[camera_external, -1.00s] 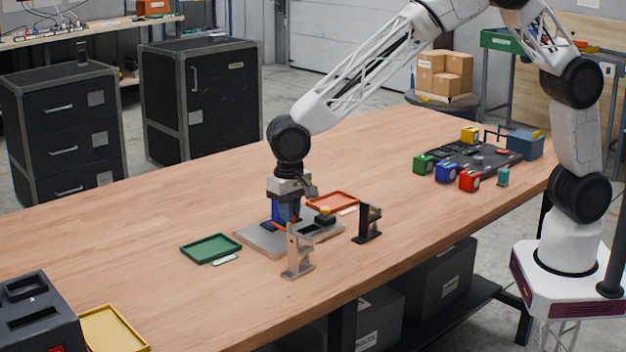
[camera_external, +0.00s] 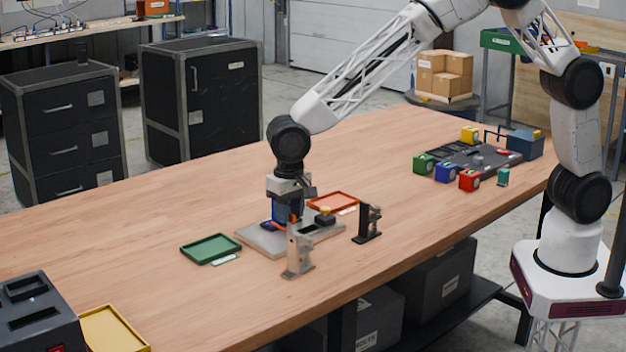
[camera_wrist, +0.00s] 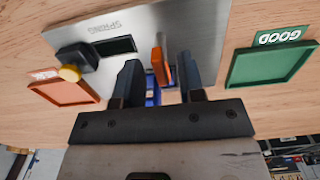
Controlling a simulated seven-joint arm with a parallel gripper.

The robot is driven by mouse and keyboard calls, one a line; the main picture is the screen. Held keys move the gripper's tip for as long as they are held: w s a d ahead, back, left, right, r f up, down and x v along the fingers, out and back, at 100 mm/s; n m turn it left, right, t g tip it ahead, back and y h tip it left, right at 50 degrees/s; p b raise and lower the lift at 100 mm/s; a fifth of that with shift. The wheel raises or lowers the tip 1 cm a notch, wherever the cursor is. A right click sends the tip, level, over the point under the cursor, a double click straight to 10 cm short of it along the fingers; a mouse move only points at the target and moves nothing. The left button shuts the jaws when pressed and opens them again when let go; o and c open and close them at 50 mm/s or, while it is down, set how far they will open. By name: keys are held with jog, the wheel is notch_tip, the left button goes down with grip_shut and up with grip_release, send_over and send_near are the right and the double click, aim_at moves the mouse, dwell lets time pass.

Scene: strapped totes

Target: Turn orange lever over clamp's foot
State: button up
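The orange lever (camera_wrist: 162,67) stands up between the fingers of my gripper (camera_wrist: 158,78) in the wrist view, close to the right finger with a gap on the left. A blue part of the clamp (camera_wrist: 151,90) shows below it, mostly hidden by the fingers. The clamp is on a grey metal plate (camera_wrist: 197,32). In the external view my gripper (camera_external: 289,212) is low over the plate (camera_external: 256,238). A bit of orange shows at its right side. The clamp's foot cannot be made out clearly. My gripper is open around the lever.
A green tray (camera_external: 211,248) marked GOOD and a red-orange tray (camera_external: 333,201) flank the plate. A black block with a yellow knob (camera_external: 325,217) sits on the plate. A grey bracket (camera_external: 298,255) and a black bracket (camera_external: 368,224) stand in front.

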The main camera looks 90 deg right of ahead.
jog(key=shift+r, duration=3.9)
jog(key=s+d+r+n, duration=0.1)
jog(key=s+d+r, duration=0.35)
jog(key=s, duration=0.35)
jog(key=s+d+r+n+t, duration=0.1)
jog(key=s+d+r+n, duration=0.1)
jog(key=s+d+r, duration=0.4)
jog(key=s+d+r+n, duration=0.1)
jog(key=s+d+r, duration=0.2)
jog(key=s, duration=0.6)
jog(key=s+d+f+n, duration=0.1)
jog(key=s+d, duration=0.3)
jog(key=s, duration=1)
jog(key=s+d+f+n+t, duration=0.1)
jog(key=s+d+n, duration=0.3)
jog(key=s, duration=1)
jog(key=shift+f+t, duration=0.15)
jog(key=shift+t, duration=0.15)
